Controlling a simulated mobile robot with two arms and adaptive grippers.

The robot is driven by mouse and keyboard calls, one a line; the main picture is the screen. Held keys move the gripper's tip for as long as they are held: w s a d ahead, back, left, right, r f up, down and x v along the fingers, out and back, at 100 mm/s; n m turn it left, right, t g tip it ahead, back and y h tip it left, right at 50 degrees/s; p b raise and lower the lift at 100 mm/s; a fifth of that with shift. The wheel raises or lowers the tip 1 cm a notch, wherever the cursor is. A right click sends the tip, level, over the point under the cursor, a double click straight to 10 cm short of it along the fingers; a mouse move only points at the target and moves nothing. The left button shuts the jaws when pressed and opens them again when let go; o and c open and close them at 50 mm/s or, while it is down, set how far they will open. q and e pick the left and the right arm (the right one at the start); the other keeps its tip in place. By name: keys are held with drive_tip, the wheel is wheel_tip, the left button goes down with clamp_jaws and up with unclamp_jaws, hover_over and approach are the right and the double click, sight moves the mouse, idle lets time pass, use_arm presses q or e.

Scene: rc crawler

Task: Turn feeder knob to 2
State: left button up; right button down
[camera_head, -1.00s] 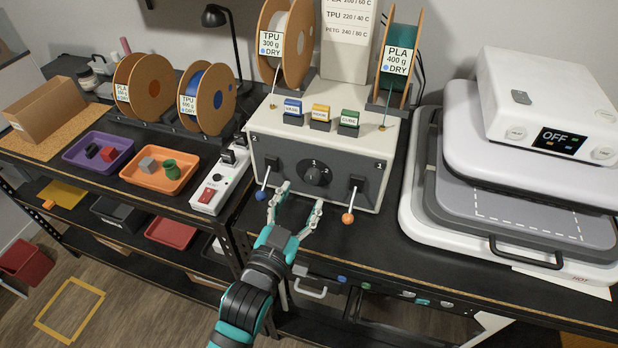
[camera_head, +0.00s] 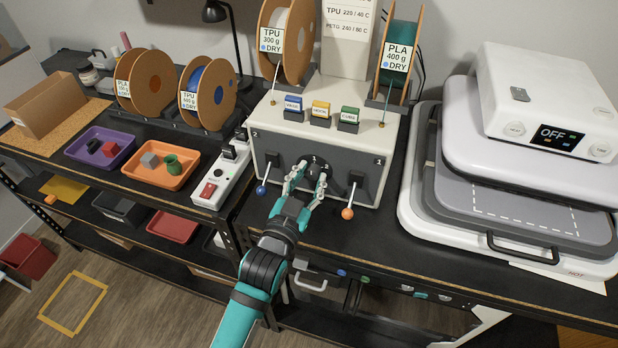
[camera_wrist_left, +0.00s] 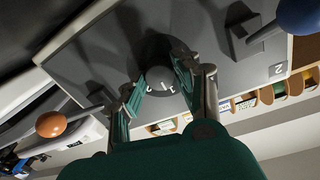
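The feeder knob (camera_head: 314,175) is a dark round dial at the middle of the grey front panel of the white feeder box (camera_head: 365,148). A small white 1 is printed above it. My left gripper (camera_head: 311,172) is in front of it, fingers apart, one on each side, partly covering it. In the left wrist view the knob (camera_wrist_left: 160,80) shows its round grey end between the fingers of my left gripper (camera_wrist_left: 154,74). I cannot tell whether the fingers touch it. A 2 is printed on the panel near the blue-ball lever. My right gripper is not in view.
A blue-ball lever (camera_head: 261,190) and an orange-ball lever (camera_head: 347,213) stick out either side of the knob, close to my gripper. A power strip (camera_head: 222,177) stands left of the box, a white press-like machine (camera_head: 540,150) right. Spools stand behind.

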use_arm(q)
clamp_jaws()
drive_tip(key=shift+r+m+p, duration=0.15)
drive_tip(key=shift+m+p, duration=0.65)
drive_tip(key=shift+m, duration=0.2)
drive_tip(key=shift+m+p, duration=0.7)
drive_tip(key=shift+m, duration=0.5)
drive_tip(key=m+p, duration=0.1)
drive_tip(key=m, duration=0.2)
drive_tip(key=shift+m, duration=0.3)
drive_tip(key=shift+m+y+p, duration=0.3)
drive_tip(key=shift+m+p, duration=0.1)
drive_tip(key=shift+m, duration=1.4)
